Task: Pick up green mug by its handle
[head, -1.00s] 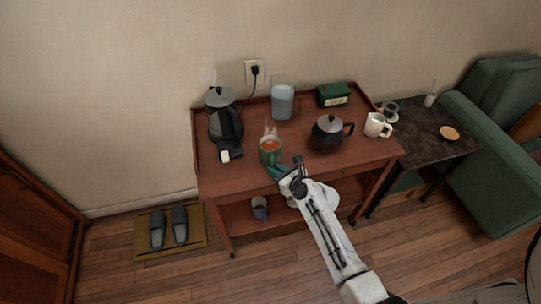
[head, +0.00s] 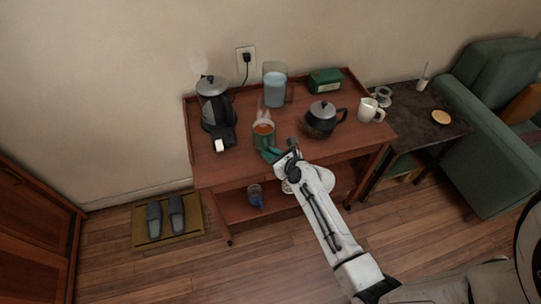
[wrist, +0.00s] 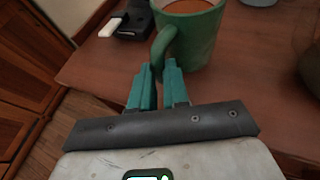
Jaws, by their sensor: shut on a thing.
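The green mug (head: 262,139) stands upright on the top of the wooden cart, near its front edge. It holds an orange-brown drink with steam above it. In the wrist view the mug (wrist: 196,45) is just beyond my fingers, and its handle (wrist: 161,44) points toward me. My gripper (wrist: 160,70) has its teal fingertips on either side of the lower part of the handle, shut on it. In the head view my gripper (head: 270,154) reaches the mug from the front right. The exact contact between fingertips and handle is partly hidden.
On the cart top (head: 240,171) stand an electric kettle (head: 214,103) at left, a water pitcher (head: 275,84) behind, a dark teapot (head: 321,117) right of the mug, a green tin (head: 325,81) and a white jug (head: 371,110). A blue mug (head: 256,195) sits on the lower shelf.

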